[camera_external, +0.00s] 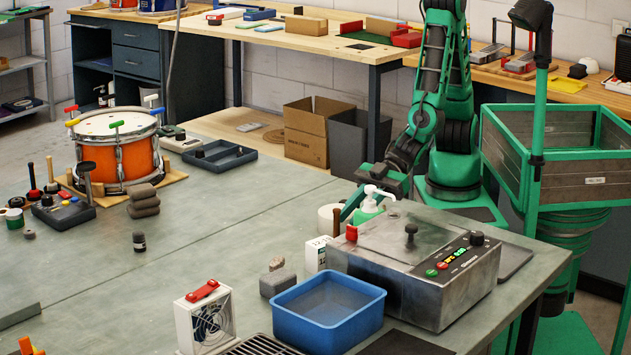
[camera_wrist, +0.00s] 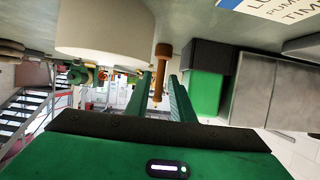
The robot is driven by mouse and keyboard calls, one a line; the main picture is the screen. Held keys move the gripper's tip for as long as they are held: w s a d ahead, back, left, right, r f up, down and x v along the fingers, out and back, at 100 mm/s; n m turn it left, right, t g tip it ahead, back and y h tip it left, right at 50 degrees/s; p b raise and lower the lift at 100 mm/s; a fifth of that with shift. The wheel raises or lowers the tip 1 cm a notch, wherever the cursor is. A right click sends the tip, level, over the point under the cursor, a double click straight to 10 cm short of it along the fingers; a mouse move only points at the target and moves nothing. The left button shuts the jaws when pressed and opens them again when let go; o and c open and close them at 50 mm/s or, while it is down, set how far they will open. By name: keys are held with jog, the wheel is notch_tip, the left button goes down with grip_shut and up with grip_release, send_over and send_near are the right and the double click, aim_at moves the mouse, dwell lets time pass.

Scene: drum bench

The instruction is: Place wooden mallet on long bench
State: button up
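A brown wooden stick-like piece, which looks like the wooden mallet (camera_external: 336,222), stands on the grey-green table between a white roll and the steel machine. In the wrist view, the mallet (camera_wrist: 161,62) shows a thicker end and a thin shaft between my green fingers. My gripper (camera_external: 352,205) is low over the table's right part, beside the white pump bottle. In the wrist view, my gripper (camera_wrist: 160,90) is open, with narrow gaps seeming to show beside the shaft. A long wooden-topped bench (camera_external: 260,36) runs along the back wall; I cannot tell whether it is the named one.
The white roll (camera_wrist: 105,28) is close beside my fingers. The pump bottle (camera_external: 371,198) and steel machine (camera_external: 420,255) crowd the right. A blue bin (camera_external: 328,308) and fan (camera_external: 205,318) stand in front. A drum (camera_external: 118,150) is far left.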

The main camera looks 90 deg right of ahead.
aim_at(336, 233)
jog(key=shift+x, duration=3.5)
jog(key=shift+c, duration=0.6)
grip_shut()
